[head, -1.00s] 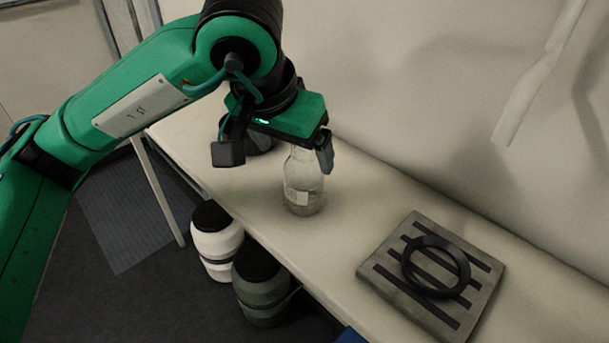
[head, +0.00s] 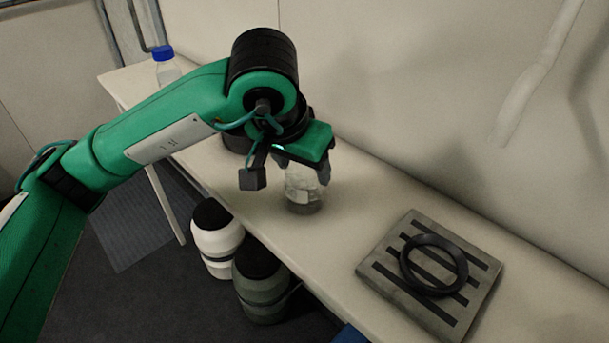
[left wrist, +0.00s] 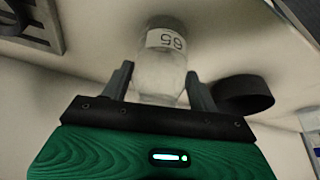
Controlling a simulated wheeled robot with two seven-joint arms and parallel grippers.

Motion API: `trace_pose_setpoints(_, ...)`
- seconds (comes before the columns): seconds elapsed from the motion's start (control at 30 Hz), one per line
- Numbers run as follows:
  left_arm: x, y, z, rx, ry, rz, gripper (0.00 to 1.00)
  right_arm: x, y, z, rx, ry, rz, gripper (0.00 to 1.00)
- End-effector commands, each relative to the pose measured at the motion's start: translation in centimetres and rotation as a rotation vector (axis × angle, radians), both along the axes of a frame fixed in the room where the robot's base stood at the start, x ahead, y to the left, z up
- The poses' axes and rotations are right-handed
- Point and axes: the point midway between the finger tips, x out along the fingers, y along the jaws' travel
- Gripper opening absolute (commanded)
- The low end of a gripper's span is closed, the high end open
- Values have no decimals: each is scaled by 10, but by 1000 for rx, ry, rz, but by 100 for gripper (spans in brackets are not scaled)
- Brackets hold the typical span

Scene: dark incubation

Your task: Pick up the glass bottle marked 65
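The clear glass bottle (head: 303,188) stands upright on the long pale bench in the head view. In the left wrist view the bottle (left wrist: 162,72) carries a white label reading 65, seen upside down. My left gripper (head: 303,168) is at the bottle's upper part, partly covering it in the head view. In the left wrist view its two fingers (left wrist: 159,88) stand on either side of the bottle, with small gaps showing, so it looks open. The bottle's top is hidden by the gripper in the head view. My right gripper is not in view.
A grey slotted plate (head: 388,296) with a black ring (head: 434,265) lies right of the bottle. A blue-capped bottle (head: 164,68) stands at the bench's far end. A black round object (left wrist: 243,92) is close beside one finger. Two lidded containers (head: 216,240) (head: 262,285) stand below the bench's front edge.

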Motion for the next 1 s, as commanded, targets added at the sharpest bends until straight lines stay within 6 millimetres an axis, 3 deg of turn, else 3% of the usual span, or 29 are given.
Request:
trace_pose_setpoints(0.1,0,0,1,-1,-1,0,32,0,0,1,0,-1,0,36)
trace_pose_setpoints(0.37,0,0,2,-1,-2,1,32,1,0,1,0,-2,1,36)
trace_pose_setpoints(0.57,1,0,17,-2,-2,1,32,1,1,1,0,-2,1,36)
trace_pose_setpoints(0.77,1,0,53,-2,-6,2,32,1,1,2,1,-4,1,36)
trace_pose_setpoints(1.0,0,0,112,-2,-6,2,32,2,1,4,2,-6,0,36)
